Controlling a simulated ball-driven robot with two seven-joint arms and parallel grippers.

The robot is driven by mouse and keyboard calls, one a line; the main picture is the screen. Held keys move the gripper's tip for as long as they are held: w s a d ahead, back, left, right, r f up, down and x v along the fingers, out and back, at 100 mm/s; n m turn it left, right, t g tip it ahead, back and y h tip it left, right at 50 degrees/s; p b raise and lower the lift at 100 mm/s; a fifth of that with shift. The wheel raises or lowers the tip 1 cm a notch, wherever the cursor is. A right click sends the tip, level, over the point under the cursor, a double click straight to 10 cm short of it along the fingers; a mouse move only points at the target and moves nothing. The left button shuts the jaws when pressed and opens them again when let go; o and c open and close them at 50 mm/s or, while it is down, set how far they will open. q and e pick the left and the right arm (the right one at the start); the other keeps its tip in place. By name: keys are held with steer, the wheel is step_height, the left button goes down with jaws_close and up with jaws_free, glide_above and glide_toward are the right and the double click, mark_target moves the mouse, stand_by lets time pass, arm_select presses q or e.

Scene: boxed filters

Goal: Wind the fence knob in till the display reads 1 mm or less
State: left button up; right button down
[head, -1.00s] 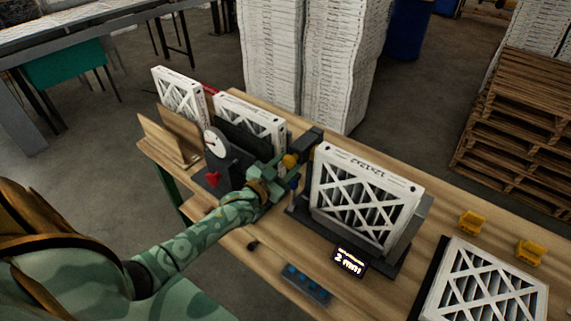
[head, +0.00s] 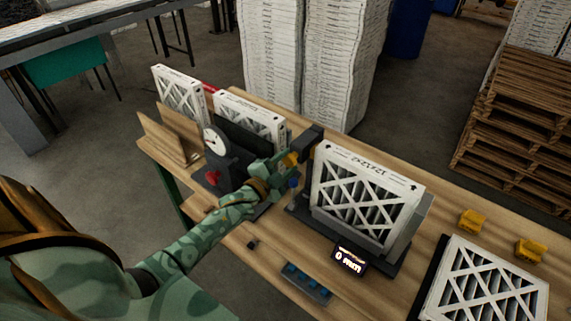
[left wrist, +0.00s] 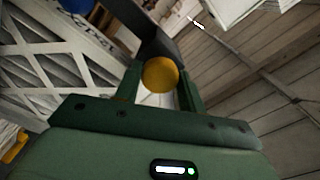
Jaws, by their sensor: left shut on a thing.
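The yellow fence knob (head: 291,158) sits at the left side of the dark fence fixture (head: 307,141), and it shows as a round yellow end in the left wrist view (left wrist: 160,74). My left gripper (head: 284,164) is shut on the knob, with a green finger on each side of it in the left wrist view (left wrist: 161,88). The small black display (head: 350,259) at the front of the fixture reads 0 mm. A white-framed pleated filter (head: 365,199) stands upright in the fixture, right of the knob. My right gripper is not in view.
A dial gauge (head: 215,142) and a red knob (head: 212,177) stand left of my gripper. More framed filters stand behind them (head: 250,118). Another filter (head: 487,285) lies at the front right, near two yellow blocks (head: 471,221). A blue-buttoned panel (head: 306,283) is at the front edge.

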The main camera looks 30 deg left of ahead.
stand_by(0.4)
arm_select(q)
steer(key=o, duration=1)
steer(key=shift+c, duration=0.2)
steer(key=shift+s, duration=0.1)
steer(key=s+a+b, duration=0.1)
steer(key=s, duration=1.5)
steer(key=shift+b, duration=0.3)
steer(key=shift+a+f, duration=0.1)
